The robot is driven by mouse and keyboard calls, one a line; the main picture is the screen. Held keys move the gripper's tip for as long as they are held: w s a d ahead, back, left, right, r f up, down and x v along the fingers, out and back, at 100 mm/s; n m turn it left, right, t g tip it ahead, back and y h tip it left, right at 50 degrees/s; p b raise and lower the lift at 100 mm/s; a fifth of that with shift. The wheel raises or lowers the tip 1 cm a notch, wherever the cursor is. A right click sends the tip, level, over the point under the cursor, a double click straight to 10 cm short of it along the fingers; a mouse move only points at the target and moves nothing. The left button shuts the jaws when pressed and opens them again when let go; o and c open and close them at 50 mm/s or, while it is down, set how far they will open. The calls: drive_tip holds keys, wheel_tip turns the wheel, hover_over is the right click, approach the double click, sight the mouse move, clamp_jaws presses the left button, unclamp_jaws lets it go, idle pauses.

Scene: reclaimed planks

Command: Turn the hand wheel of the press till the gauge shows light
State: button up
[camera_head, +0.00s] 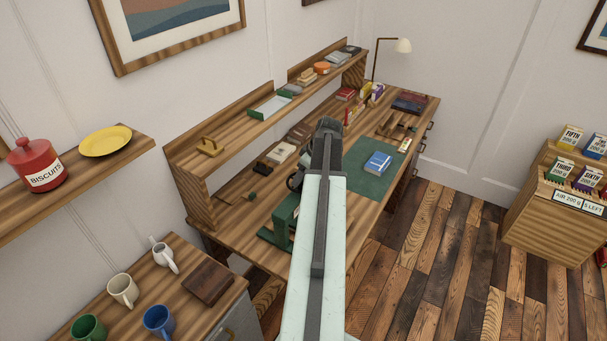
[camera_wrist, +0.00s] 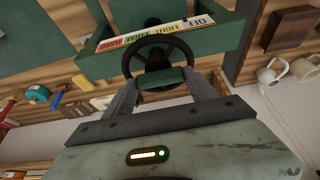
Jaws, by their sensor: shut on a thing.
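The green press (camera_head: 281,220) stands on the desk, partly hidden behind my arm in the head view. Its black hand wheel (camera_wrist: 157,46) shows in the wrist view. My gripper (camera_wrist: 162,82) is shut on the lower rim of the wheel, with a green piece between the fingers. The gauge strip (camera_wrist: 155,34) lies beyond the wheel and reads upside down, with red, green, yellow and white bands; OFF is at the right end and the red band at the left. I cannot make out where its pointer stands. In the head view my fingertips are hidden.
Mugs (camera_head: 123,290) stand on a lower cabinet at the left. A seed-packet stand (camera_head: 550,222) is at the right; the floor between is clear.

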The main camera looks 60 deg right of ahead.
drive_tip(key=m+h, duration=0.1)
drive_tip(key=m, duration=0.1)
drive_tip(key=shift+a+m, duration=0.15)
drive_tip(key=shift+m, duration=0.25)
drive_tip(key=shift+m+g+h, duration=0.5)
drive_tip(key=shift+m+h, duration=0.2)
drive_tip(key=shift+m, duration=1.3)
drive_tip(key=shift+m, duration=0.3)
drive_tip(key=o, duration=1.4)
drive_tip(key=shift+c, duration=0.2)
drive_tip(key=p+v, duration=0.7)
drive_tip(key=shift+a+r, duration=0.2)
drive_tip(key=shift+r, duration=0.15)
